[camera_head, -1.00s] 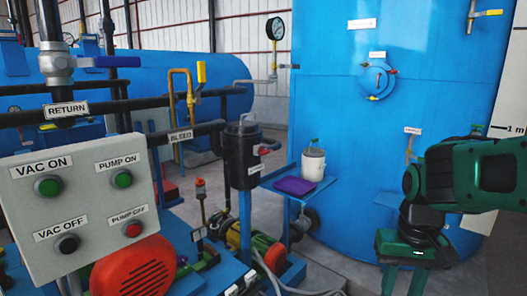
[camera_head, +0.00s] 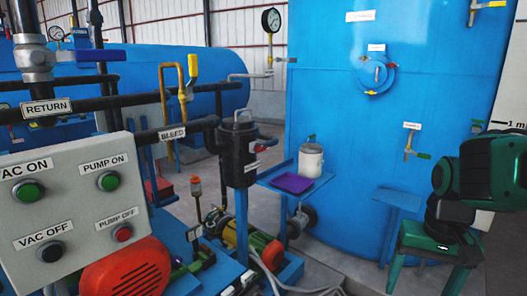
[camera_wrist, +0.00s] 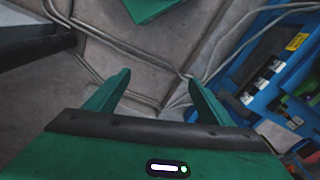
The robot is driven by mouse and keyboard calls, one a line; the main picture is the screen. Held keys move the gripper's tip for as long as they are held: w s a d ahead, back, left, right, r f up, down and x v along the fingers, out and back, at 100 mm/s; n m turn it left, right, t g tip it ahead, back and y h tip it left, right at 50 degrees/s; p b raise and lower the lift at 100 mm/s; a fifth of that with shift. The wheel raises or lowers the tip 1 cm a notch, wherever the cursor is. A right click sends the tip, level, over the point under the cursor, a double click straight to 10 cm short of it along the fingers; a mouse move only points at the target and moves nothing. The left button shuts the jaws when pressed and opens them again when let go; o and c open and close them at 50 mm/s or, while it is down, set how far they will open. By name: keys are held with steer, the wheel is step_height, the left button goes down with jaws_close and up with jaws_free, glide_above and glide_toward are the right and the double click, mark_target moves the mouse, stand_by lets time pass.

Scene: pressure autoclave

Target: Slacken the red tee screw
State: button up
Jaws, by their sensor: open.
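I cannot make out a clear red tee screw. A small red-topped fitting (camera_head: 196,182) stands upright on a thin stem left of the black canister (camera_head: 238,155). A small red part also shows at the canister's right side, too small to tell its shape. My gripper (camera_head: 428,282) is at the lower right, pointing down, well apart from both. In the wrist view my gripper (camera_wrist: 158,78) is open and empty, with two green fingers spread over the concrete floor.
A control box (camera_head: 75,195) with green, black and red buttons is at the left. A blue shelf (camera_head: 325,178) holds a white container (camera_head: 311,160) and a purple tray (camera_head: 292,183). The big blue tank (camera_head: 340,110) stands behind. Hoses (camera_wrist: 105,90) lie on the floor.

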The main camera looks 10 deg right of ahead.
steer(key=w+a+f+m+t, duration=0.1)
steer(key=w+a+m+t, duration=0.2)
steer(key=w, duration=1.6)
steer(key=m+t+y, duration=1.1)
steer(key=m, duration=0.8)
glide_toward(264, 149)
steer(key=x, duration=1.1)
steer(key=shift+d, duration=0.1)
steer(key=shift+c, duration=0.6)
steer(key=c, duration=0.9)
